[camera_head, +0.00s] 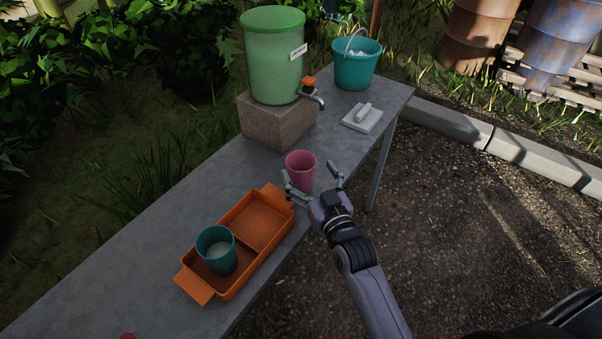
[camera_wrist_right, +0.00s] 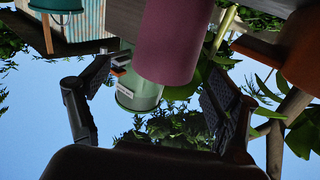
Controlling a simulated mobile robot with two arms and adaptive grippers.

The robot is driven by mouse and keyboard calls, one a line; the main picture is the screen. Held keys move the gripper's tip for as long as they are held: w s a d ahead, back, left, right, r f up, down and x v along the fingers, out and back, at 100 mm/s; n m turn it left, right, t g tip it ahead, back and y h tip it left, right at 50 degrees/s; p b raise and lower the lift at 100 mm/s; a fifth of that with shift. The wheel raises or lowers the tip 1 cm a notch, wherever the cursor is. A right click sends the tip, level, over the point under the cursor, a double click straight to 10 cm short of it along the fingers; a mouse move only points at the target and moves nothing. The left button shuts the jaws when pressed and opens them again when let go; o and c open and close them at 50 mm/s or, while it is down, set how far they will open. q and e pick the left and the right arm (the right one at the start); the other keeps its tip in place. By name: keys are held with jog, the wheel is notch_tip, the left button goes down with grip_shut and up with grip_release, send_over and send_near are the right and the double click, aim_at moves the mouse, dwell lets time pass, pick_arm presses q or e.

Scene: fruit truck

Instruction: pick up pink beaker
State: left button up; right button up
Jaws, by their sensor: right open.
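The pink beaker (camera_head: 301,168) stands upright on the grey table, near its front edge. My right gripper (camera_head: 312,178) is open at the table edge, its two fingers spread toward the beaker. In the right wrist view the beaker (camera_wrist_right: 174,42) shows large and upside down, between and beyond the open fingers (camera_wrist_right: 150,105). I see no finger closed on it. My left gripper is not in view.
An orange two-part tray (camera_head: 252,225) with a teal cup (camera_head: 217,250) lies left of the beaker. The left table end is mostly bare.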

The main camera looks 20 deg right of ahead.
aim_at(296, 153)
jog(key=w, duration=0.4)
jog(key=shift+w+a, duration=0.25)
jog(key=shift+a, duration=0.15)
jog(key=shift+s, duration=0.1)
jog(key=shift+c, duration=0.2)
jog(key=c, duration=1.3)
